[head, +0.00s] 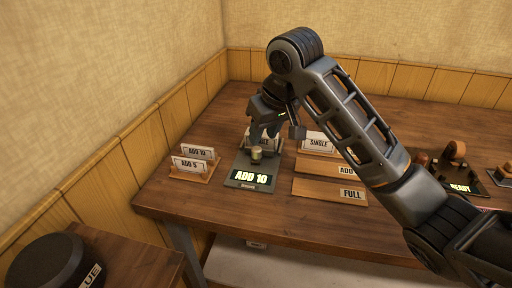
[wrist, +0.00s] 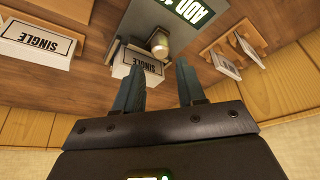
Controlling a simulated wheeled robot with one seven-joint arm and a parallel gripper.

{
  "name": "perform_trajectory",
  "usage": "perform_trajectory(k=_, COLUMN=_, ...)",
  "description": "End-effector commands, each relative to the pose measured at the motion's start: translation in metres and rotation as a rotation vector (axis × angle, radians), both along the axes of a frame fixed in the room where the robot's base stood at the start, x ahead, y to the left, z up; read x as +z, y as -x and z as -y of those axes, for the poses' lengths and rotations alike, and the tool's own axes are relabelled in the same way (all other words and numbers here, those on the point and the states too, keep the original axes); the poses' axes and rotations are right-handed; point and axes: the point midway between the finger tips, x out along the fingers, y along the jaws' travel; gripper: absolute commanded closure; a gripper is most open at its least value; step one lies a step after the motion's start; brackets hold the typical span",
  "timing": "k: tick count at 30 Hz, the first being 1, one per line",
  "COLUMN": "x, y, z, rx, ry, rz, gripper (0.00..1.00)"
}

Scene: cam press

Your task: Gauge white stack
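A dark gauge plate (head: 243,178) on the table shows ADD 10 on its lit display (head: 249,178); the plate also shows in the wrist view (wrist: 140,22). A small pale brass-coloured cylinder (head: 256,153) sits on it, also seen in the wrist view (wrist: 160,44). A white block marked SINGLE (wrist: 152,70) is at the plate's far end, partly behind a finger. My gripper (head: 268,134) is above that end; in the wrist view its fingers (wrist: 157,70) are apart. Nothing is clearly gripped. Whether the white block is one piece or a stack, I cannot tell.
A holder with ADD 10 and ADD 5 cards (head: 193,164) stands left of the gauge. Right are another white SINGLE block (head: 317,141) and wooden trays, one marked FULL (head: 318,190). A device marked READY (head: 460,187) is further right. The table's front edge is near.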

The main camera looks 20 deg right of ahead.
Motion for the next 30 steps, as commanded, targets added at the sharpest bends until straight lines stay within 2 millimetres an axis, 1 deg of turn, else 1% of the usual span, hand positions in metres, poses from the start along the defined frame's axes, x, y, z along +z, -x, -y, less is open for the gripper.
perform_trajectory(k=1, x=-0.008, y=-0.002, z=0.0, rx=-0.001, ry=0.0, rz=-0.004, gripper=0.6)
perform_trajectory(k=6, x=-0.033, y=-0.012, z=-0.002, rx=-0.001, ry=-0.001, rz=-0.003, gripper=0.6)
perform_trajectory(k=12, x=-0.055, y=-0.022, z=-0.004, rx=0.0, ry=-0.002, rz=-0.001, gripper=0.6)
perform_trajectory(k=17, x=-0.062, y=-0.025, z=-0.005, rx=0.001, ry=-0.002, rz=0.001, gripper=0.6)
perform_trajectory(k=24, x=-0.062, y=-0.025, z=-0.005, rx=0.001, ry=-0.002, rz=0.001, gripper=0.6)
perform_trajectory(k=30, x=-0.062, y=-0.025, z=-0.005, rx=0.001, ry=-0.002, rz=0.002, gripper=0.8)
